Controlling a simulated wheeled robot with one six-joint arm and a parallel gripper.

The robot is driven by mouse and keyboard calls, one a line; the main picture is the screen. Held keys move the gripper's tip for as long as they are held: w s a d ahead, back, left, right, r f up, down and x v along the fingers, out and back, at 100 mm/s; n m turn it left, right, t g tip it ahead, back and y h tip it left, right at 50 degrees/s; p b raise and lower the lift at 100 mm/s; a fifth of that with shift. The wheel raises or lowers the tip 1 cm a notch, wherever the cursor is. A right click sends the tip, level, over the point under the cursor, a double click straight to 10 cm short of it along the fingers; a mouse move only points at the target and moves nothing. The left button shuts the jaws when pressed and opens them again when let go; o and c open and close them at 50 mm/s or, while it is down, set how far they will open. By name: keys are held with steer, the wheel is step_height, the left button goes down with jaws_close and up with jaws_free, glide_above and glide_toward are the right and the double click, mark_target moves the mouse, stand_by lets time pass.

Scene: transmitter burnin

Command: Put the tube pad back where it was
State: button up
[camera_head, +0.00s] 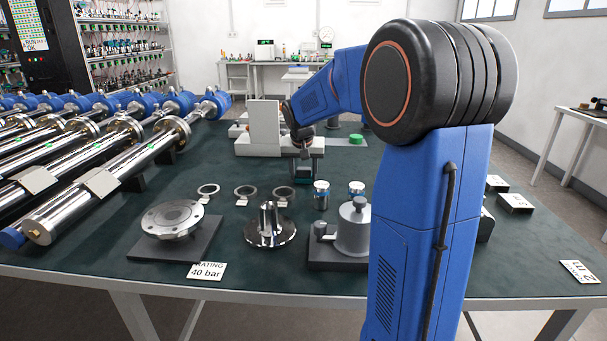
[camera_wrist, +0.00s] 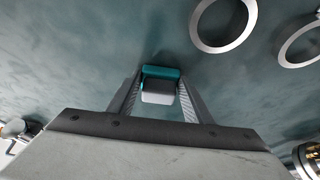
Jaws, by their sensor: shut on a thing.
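The tube pad (camera_wrist: 158,86) shows in the wrist view as a small grey block with a teal top edge. My gripper (camera_wrist: 160,100) is shut on it, with one finger on each side. In the head view my gripper (camera_head: 304,168) points down over the dark green table, and a small dark teal piece shows between its fingers. I cannot tell whether the pad touches the table. Other pads (camera_head: 98,184) lie on the steel tubes at the left.
Several rings (camera_head: 246,192) lie in front of my gripper. A flange (camera_head: 172,218), a spindle piece (camera_head: 269,226) and a grey fixture (camera_head: 352,230) stand nearer. A white device (camera_head: 264,128) stands behind my gripper. Steel tubes (camera_head: 120,170) fill the left side. Bare tabletop (camera_head: 222,172) lies left of my gripper.

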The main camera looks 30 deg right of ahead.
steer(key=o, duration=1)
steer(key=v, duration=1.2)
steer(key=shift+d+r, duration=0.1)
